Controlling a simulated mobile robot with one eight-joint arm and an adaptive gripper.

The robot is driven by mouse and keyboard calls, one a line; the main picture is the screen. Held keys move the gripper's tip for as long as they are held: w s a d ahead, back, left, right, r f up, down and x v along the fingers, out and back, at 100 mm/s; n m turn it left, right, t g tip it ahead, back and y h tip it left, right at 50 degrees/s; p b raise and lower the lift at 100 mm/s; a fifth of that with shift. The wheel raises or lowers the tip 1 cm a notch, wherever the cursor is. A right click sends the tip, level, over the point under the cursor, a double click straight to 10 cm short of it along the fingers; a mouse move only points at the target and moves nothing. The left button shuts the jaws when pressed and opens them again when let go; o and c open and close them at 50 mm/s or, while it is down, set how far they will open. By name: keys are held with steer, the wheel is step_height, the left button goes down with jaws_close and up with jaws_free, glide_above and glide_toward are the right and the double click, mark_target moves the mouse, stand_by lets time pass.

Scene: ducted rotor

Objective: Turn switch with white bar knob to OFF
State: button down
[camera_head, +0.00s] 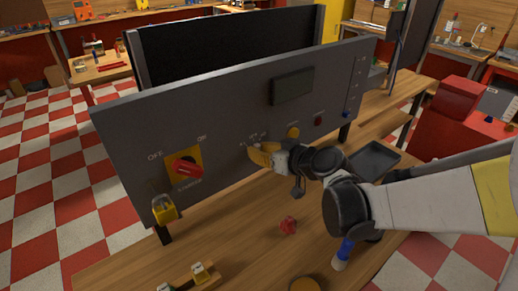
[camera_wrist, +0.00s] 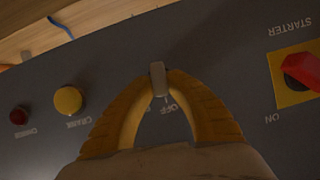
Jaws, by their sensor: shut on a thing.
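The white bar knob (camera_wrist: 158,79) is on the dark grey panel in the wrist view, between the fingertips of my gripper (camera_wrist: 159,76). The yellow fingers are closed on it from both sides. An upside-down OFF label shows just beside the knob, between the fingers. The knob's exact angle is hard to read because the fingers cover part of it. In the head view my gripper (camera_head: 257,155) is against the panel's front near its middle, and it hides the knob there.
The upright panel (camera_head: 225,110) stands on a wooden bench. A red rotary switch (camera_head: 186,167) on a yellow plate is to the left. A yellow button (camera_head: 292,132) and a red button (camera_head: 318,120) are to the right. A small red part (camera_head: 288,226) and a dark tray (camera_head: 374,158) lie on the bench.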

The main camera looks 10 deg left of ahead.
steer(key=shift+n, duration=0.3)
steer(key=shift+h, duration=0.3)
steer(key=c, duration=1.3)
jaws_free()
steer(key=shift+c, duration=0.2)
steer(key=v, duration=1.2)
steer(key=shift+s+f, duration=0.15)
